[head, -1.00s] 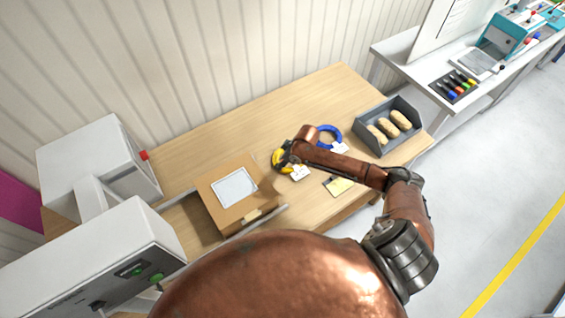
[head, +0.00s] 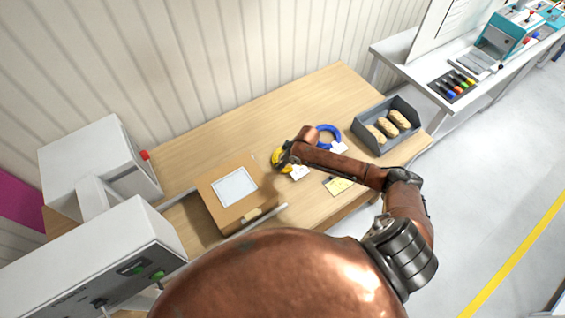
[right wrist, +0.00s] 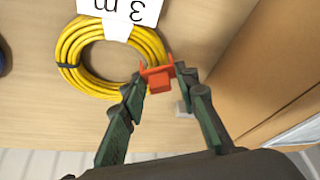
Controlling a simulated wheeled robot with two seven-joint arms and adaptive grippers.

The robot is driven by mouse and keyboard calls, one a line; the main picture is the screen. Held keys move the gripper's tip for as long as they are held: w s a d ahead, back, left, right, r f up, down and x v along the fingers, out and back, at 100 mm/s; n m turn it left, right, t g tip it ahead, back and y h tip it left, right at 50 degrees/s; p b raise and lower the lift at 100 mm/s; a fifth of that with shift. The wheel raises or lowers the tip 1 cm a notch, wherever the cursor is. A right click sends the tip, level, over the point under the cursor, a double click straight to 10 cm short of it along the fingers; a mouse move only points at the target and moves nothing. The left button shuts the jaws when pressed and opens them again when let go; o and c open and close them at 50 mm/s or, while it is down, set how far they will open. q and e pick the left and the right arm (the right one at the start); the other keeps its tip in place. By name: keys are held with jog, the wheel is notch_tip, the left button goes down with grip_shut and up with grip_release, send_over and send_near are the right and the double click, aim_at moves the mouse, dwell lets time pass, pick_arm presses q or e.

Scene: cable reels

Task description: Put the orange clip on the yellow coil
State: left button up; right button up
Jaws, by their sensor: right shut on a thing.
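The yellow coil (right wrist: 78,62) lies flat on the table, with a white "3 m" tag and a dark tie on it. It also shows in the head view (head: 277,157), partly hidden by my right arm. My right gripper (right wrist: 152,90) is shut on the orange clip (right wrist: 159,79), which sits between its fingertips. The clip is at the coil's edge in the right wrist view. I cannot tell whether it touches the cable. In the head view my right gripper (head: 287,158) is over the coil and the clip is hidden. My left gripper is not in view.
A blue coil (head: 335,132) with a white tag lies right of the yellow one. A grey bin (head: 369,142) holds several tan items. A cardboard box (head: 212,203) stands to the left. A yellow card (head: 339,186) lies near the table's front edge.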

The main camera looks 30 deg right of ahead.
jog(key=shift+f, duration=0.1)
jog(key=shift+f, duration=0.2)
dwell(0.4)
jog(key=shift+f, duration=0.95)
dwell(0.4)
jog(key=shift+s+f, duration=0.1)
dwell(0.4)
jog(key=o, duration=1.1)
jog(key=shift+o, duration=0.5)
jog(key=shift+o, duration=1.3)
